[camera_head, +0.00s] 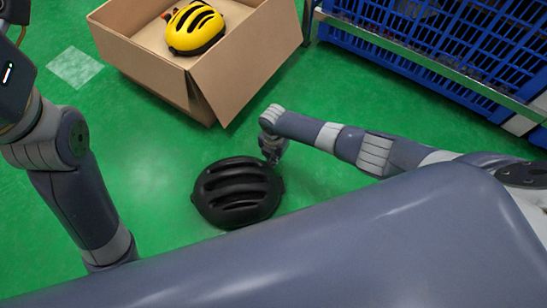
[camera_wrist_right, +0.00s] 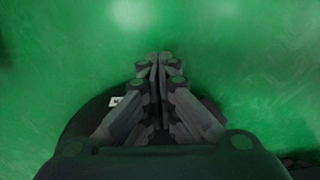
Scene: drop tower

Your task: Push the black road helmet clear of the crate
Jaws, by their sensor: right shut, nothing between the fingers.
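The black road helmet (camera_head: 237,191) sits on the green floor in the head view, below and apart from the cardboard crate (camera_head: 150,62). My right gripper (camera_head: 272,157) is at the helmet's upper right edge. It is shut and empty; whether it touches the helmet I cannot tell. In the right wrist view my right gripper (camera_wrist_right: 157,62) shows its fingers together, with part of a dark rounded shape, likely the helmet (camera_wrist_right: 85,122), behind them. My left arm is at the left of the head view; the left gripper's fingers are not seen.
A yellow helmet (camera_head: 196,27) lies inside the crate. A blue lattice bin (camera_head: 440,55) on a metal frame stands at the upper right. Green floor (camera_head: 130,150) is open between the crate, the black helmet and my left arm.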

